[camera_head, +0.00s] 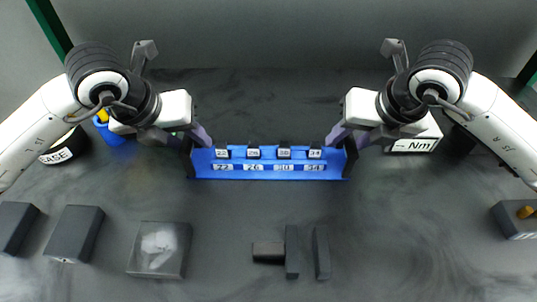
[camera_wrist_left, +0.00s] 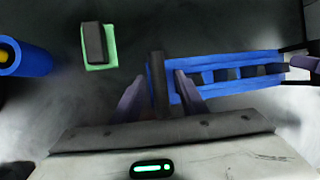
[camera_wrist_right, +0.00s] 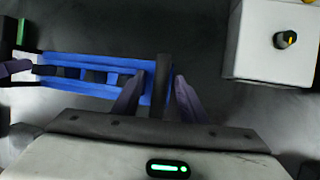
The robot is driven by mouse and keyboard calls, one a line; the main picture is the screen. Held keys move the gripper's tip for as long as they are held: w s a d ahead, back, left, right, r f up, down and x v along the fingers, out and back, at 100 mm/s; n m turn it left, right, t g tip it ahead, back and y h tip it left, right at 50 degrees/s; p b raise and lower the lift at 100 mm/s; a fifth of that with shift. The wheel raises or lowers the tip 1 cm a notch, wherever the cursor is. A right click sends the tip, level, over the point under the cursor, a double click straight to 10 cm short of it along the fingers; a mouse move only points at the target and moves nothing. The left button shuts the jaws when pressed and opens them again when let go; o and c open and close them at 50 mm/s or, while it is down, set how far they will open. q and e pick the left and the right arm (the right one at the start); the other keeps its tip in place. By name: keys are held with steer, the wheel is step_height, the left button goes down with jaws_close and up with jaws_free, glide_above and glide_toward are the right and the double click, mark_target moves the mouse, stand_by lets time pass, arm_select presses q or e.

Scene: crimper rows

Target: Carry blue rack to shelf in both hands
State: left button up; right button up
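The blue rack (camera_head: 266,168) sits on the dark table, with a row of black pieces in it and number labels 22, 26, 30 and 34. It has a dark upright handle at each end. My left gripper (camera_head: 193,140) is at the rack's left end; in the left wrist view its fingers (camera_wrist_left: 160,78) stand either side of the left handle (camera_wrist_left: 158,95), with small gaps. My right gripper (camera_head: 342,140) is at the right end; in the right wrist view its fingers (camera_wrist_right: 160,77) likewise straddle the right handle (camera_wrist_right: 163,95) with gaps. I cannot identify the shelf.
A white box labelled Nm (camera_head: 412,145) stands behind my right gripper. A blue cylinder (camera_head: 110,135) and a black tub labelled EASE (camera_head: 58,155) are at left. Grey blocks (camera_head: 75,232), a clear-topped box (camera_head: 160,249) and black pieces (camera_head: 292,252) lie in front.

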arm_select(q)
jaws_close()
arm_select(e)
jaws_close()
stand_by(0.9)
arm_select(q)
steer(key=shift+w+r, duration=0.2)
steer(key=shift+r, duration=0.1)
arm_select(e)
steer(key=shift+w+r, duration=0.2)
steer(key=shift+r, duration=0.1)
